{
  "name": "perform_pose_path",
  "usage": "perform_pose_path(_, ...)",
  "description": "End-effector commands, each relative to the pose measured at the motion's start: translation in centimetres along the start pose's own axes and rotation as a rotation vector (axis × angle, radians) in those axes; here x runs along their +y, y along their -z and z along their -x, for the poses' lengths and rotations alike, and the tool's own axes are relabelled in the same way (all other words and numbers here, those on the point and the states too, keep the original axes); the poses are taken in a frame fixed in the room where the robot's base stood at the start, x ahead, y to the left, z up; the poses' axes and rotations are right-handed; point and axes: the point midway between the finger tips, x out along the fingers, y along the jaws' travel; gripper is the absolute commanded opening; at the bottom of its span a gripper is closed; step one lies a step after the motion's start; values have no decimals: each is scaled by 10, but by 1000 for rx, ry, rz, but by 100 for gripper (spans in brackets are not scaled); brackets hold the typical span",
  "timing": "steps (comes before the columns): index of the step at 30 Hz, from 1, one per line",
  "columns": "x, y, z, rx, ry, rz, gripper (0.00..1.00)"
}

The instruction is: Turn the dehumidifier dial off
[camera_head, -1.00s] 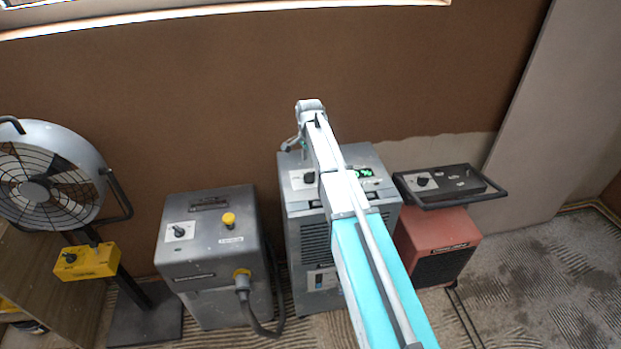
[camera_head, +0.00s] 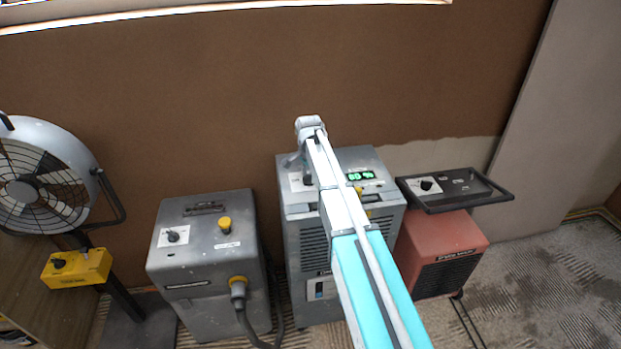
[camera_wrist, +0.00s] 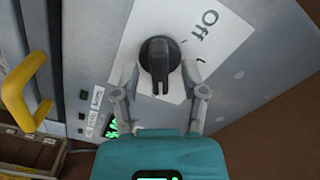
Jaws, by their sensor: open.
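The dehumidifier (camera_head: 312,245) is the grey cabinet in the middle of the head view, with a lit green display (camera_head: 361,175) on its sloped top. Its black dial (camera_wrist: 158,50) sits on a white plate (camera_wrist: 215,25) printed "Off" in the wrist view. The dial's grip ridge points down in the picture, toward my gripper's body, away from the "Off" print at upper right. My gripper (camera_wrist: 160,72) is open, with one finger on each side of the dial. I cannot tell whether either finger touches it. In the head view my arm partly covers the dial area.
A grey box with a yellow button (camera_head: 225,224) and dial stands to the left, a fan (camera_head: 40,180) with a yellow control box (camera_head: 78,267) farther left. A red heater (camera_head: 440,245) with a black handled panel stands right. A yellow handle (camera_wrist: 22,92) shows in the wrist view.

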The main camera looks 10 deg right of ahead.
Motion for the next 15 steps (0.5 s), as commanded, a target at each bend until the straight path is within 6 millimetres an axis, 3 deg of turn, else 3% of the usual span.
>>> perform_pose_path(10,0,0,-1,0,0,0,56)
perform_pose_path(15,0,0,-1,0,0,0,26)
